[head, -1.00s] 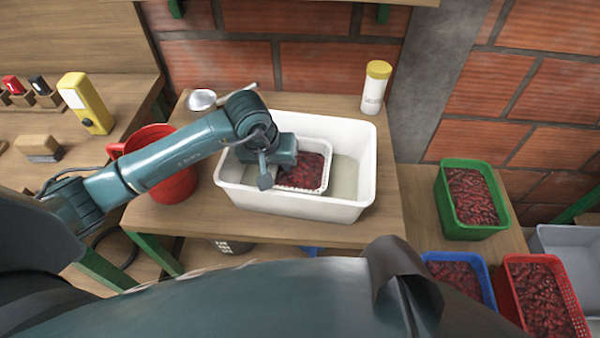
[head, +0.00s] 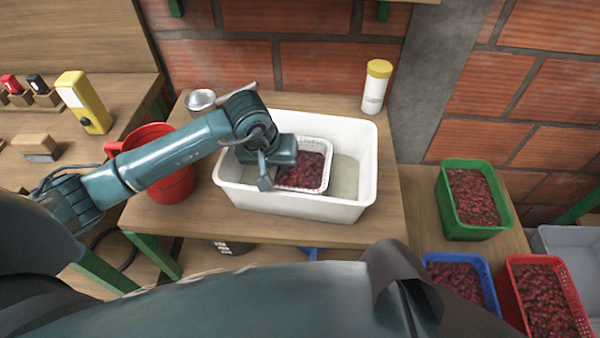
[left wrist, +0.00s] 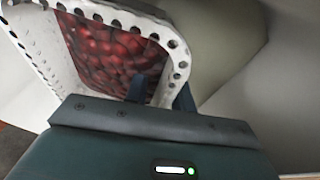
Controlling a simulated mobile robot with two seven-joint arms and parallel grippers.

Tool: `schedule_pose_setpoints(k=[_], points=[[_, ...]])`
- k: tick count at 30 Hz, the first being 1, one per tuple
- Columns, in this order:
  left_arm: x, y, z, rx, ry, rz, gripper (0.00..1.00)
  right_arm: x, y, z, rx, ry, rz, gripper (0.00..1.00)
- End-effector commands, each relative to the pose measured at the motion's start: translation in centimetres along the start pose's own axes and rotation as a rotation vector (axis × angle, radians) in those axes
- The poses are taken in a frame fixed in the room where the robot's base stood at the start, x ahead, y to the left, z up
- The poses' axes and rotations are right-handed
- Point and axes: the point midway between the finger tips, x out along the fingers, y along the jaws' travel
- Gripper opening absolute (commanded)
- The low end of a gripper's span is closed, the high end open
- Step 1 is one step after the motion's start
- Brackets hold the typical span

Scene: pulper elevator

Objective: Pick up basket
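The white perforated basket (head: 327,166) holds dark red cherries and sits inside a large white tub (head: 366,165) on the wooden table. My left gripper (head: 272,168) reaches down at the basket's left side. In the left wrist view the basket rim (left wrist: 130,22) and cherries show at close range. There my left gripper's fingers (left wrist: 162,93) lie on either side of the rim, one inside the basket and one outside. I cannot tell whether they press on it. My right gripper is out of view.
A red jug (head: 178,187) stands left of the tub beneath my left arm. A metal cup (head: 202,100) and a yellow-capped bottle (head: 375,87) stand behind. Green (head: 443,200), blue (head: 489,293) and red (head: 512,290) crates of cherries are at right. The tub's right part is free.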

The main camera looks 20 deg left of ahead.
Motion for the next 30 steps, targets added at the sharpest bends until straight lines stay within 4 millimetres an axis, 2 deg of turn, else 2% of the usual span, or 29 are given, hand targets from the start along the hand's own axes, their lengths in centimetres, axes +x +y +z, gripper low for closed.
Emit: schedule_pose_setpoints(k=[1,9,25,30], points=[[0.0,0.0,0.0,0.000,0.000,0.000,0.20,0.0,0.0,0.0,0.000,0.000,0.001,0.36],[0.0,0.0,0.0,0.000,0.000,0.000,0.00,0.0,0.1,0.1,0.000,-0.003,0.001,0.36],[-0.1,0.0,-0.1,-0.001,0.001,0.001,0.00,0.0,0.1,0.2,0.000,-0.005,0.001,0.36],[-0.8,0.2,-0.2,-0.001,-0.001,0.002,0.00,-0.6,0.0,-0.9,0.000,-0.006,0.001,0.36]])
